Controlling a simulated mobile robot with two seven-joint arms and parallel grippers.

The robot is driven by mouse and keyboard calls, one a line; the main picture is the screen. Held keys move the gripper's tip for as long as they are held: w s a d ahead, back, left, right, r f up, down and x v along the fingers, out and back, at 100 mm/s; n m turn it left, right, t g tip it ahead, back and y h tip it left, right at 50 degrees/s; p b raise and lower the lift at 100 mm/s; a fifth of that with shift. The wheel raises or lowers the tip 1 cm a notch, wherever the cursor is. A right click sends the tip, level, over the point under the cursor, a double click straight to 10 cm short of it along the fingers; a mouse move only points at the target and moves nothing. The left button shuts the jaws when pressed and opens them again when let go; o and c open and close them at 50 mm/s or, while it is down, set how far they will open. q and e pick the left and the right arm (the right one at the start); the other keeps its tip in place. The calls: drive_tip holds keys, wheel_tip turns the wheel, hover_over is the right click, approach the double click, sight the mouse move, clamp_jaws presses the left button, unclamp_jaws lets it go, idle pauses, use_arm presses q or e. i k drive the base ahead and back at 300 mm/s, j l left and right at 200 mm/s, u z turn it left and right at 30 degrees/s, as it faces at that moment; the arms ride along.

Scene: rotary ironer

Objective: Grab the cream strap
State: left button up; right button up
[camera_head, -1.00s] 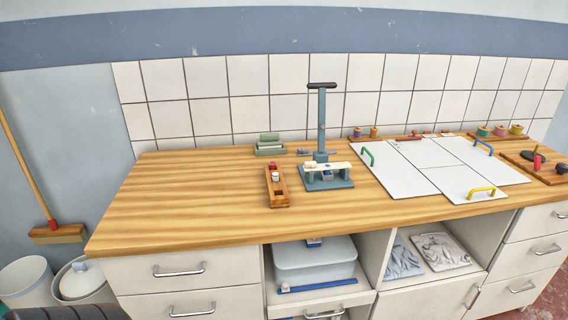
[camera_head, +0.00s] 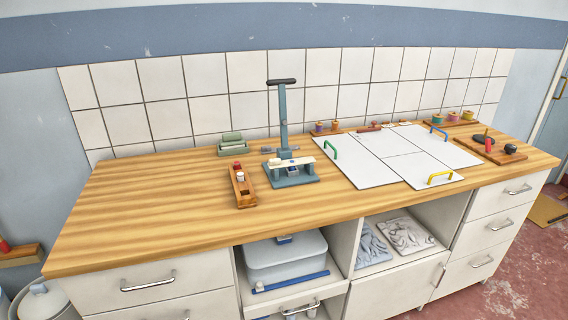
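A cream strap (camera_head: 298,161) lies across the lower part of a blue-grey press-like stand (camera_head: 283,120) with a dark top handle, in the middle of the wooden counter. A blue part shows just beneath the strap. The stand's flat base (camera_head: 300,181) rests on the counter. Neither of my grippers shows in the head view.
A wooden tray (camera_head: 243,192) with small red and white items stands left of the press, with green blocks (camera_head: 232,143) behind it. White panels (camera_head: 366,172) with coloured handles lie to the right. The counter's left part (camera_head: 130,205) is clear.

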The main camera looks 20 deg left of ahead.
sight(276, 162)
drive_tip(key=i+l+u, duration=0.1)
drive_tip(key=u, duration=1.75)
drive_tip(key=l+u, duration=0.45)
drive_tip(key=k+l+u, duration=0.1)
drive_tip(key=l+u, duration=0.2)
drive_tip(key=u, duration=0.2)
drive_tip(key=k+l+u, duration=0.45)
drive_tip(key=l+u, duration=0.15)
drive_tip(key=l, duration=0.2)
